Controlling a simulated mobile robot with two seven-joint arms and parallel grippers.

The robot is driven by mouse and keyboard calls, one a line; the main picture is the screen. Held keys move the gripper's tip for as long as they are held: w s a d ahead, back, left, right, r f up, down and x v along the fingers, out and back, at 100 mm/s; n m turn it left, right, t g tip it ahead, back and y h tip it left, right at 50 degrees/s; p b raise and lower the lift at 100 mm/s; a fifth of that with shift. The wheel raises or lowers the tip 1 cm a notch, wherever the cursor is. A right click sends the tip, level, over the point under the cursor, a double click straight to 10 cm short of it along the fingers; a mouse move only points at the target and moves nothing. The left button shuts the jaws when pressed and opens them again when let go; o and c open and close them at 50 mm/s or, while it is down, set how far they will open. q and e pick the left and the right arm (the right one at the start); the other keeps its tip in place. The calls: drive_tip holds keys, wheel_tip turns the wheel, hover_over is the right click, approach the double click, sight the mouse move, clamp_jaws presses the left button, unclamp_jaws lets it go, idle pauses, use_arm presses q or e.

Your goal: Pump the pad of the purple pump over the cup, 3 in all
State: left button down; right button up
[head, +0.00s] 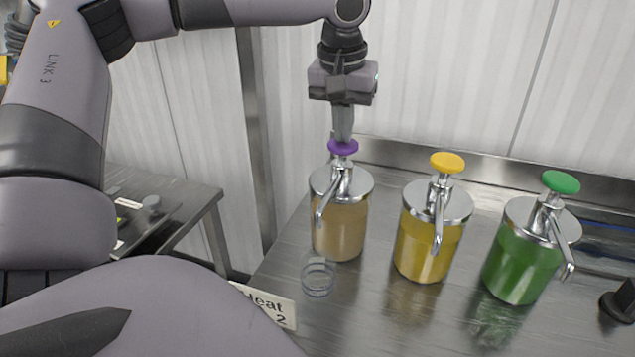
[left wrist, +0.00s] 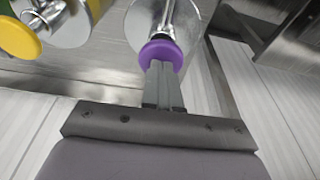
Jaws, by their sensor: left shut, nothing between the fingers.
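The purple pad (head: 343,147) tops the pump of the leftmost jar (head: 338,232), which holds tan contents. My left gripper (head: 343,138) points down with its fingers shut and empty, their tips at the top of the purple pad. In the left wrist view the shut fingertips (left wrist: 163,68) meet or nearly meet the purple pad (left wrist: 161,54); whether they press on it I cannot tell. A small clear cup (head: 318,277) stands on the counter in front of the jar, below its spout (head: 320,212). Its contents are hard to make out. My right gripper is not in view.
A jar with a yellow pad (head: 447,163) and one with a green pad (head: 561,182) stand to the right on the metal counter (head: 390,325). A white sign (head: 268,306) is at the counter's left edge. A black object (head: 620,301) lies at far right.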

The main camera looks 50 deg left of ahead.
use_arm(q)
drive_tip(key=shift+s+f, duration=0.1)
drive_tip(key=shift+f, duration=1.15)
drive_tip(key=shift+r+p, duration=0.7)
drive_tip(key=shift+r, duration=1.2)
drive_tip(key=shift+f, duration=0.1)
